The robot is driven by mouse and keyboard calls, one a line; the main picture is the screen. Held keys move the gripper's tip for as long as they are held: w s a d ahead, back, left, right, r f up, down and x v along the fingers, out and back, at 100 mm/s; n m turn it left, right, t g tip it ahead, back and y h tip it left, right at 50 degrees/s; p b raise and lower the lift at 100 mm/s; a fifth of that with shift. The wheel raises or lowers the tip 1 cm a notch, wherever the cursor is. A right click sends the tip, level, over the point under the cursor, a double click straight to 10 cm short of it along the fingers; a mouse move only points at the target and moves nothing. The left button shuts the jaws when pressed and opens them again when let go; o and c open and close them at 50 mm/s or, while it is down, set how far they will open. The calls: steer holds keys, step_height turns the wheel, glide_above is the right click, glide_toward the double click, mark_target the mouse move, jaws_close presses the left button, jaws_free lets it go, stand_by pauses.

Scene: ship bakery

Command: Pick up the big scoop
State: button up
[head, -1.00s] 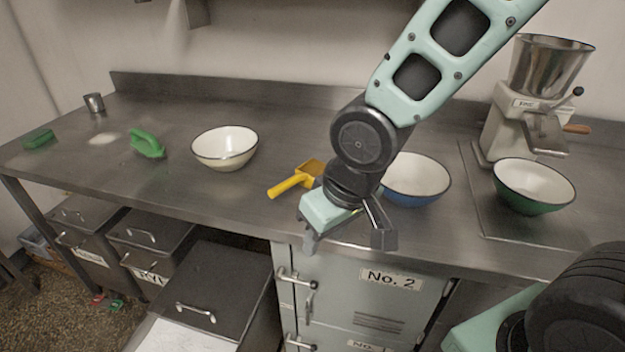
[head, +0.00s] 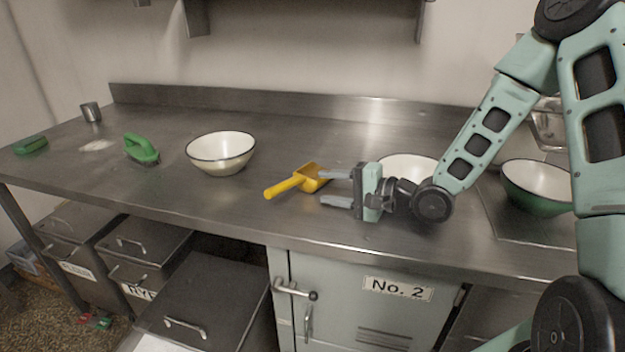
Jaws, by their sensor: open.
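A yellow scoop (head: 297,181) lies on the steel counter, its handle pointing to the lower left and its bowl to the upper right. My gripper (head: 328,188) is just right of the scoop, with its two fingers pointing left. The jaws are open and nothing shows between them. The upper fingertip is close to the scoop's bowl; whether it touches cannot be told. The lower finger is in front of the bowl, over the counter. No other scoop is clearly seen.
A white bowl (head: 220,152) stands left of the scoop. Another white bowl (head: 408,166) is partly hidden behind my gripper, and a green bowl (head: 537,187) stands at right. A green brush (head: 141,149) and a metal cup (head: 91,112) are at left. The counter behind the scoop is clear.

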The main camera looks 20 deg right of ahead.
mark_target(295, 183)
steer(key=x, duration=0.4)
steer(key=shift+w+a, duration=0.25)
steer(key=shift+w, duration=0.05)
steer(key=shift+p+x, duration=0.45)
steer(key=shift+x, duration=2.25)
steer(key=shift+a, duration=0.1)
jaws_close()
